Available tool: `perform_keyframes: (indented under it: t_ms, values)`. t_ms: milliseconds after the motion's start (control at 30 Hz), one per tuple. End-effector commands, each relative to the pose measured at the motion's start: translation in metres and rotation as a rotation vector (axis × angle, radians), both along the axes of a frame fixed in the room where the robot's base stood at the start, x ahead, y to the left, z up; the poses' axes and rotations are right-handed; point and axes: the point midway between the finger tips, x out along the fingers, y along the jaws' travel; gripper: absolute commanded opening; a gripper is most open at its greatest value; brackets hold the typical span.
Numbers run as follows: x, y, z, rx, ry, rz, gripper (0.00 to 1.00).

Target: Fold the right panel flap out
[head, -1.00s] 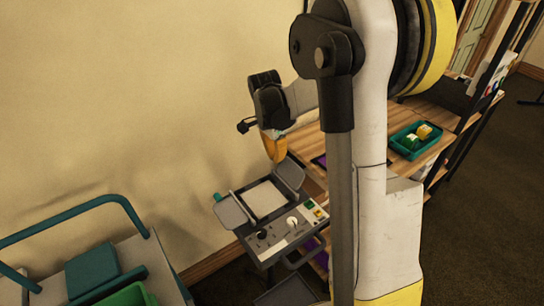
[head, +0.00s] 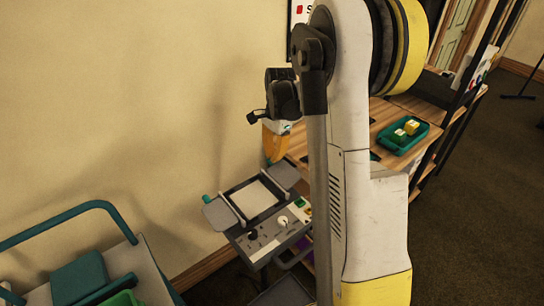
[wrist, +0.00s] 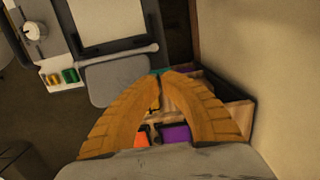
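The panel (head: 267,227) is a grey box with a framed white plate, a black knob and a white knob. Its right panel flap (head: 284,175) is a grey rounded plate at the frame's right side; it also shows in the wrist view (wrist: 122,81), beside a hinge rod. My gripper (head: 271,161) has orange fingers pointing down at that flap's far edge. In the wrist view the fingertips (wrist: 163,76) nearly meet beside a small teal tab (wrist: 158,71) by the flap's corner. I cannot tell if the tab is between them. The left flap (head: 219,214) lies out on the other side.
A cart with a teal rail (head: 110,207) stands at lower left. The wall is close behind the panel.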

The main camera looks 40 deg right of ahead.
Motion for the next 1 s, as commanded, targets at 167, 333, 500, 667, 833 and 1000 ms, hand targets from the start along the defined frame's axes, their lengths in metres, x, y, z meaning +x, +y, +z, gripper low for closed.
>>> perform_keyframes:
  t_ms: [167,333,500,667,833,1000]
  values:
    - [0.000,-0.001,-0.001,0.000,0.000,0.000,0.00]
    - [0.000,-0.001,-0.001,-0.001,0.000,0.000,0.00]
    - [0.000,-0.001,-0.001,-0.001,0.000,0.000,0.00]
    - [0.000,-0.001,-0.001,-0.001,0.000,0.000,0.00]
    - [0.000,0.003,-0.003,-0.001,0.000,0.000,0.00]
    - [0.000,0.011,-0.007,-0.001,0.000,0.001,0.00]
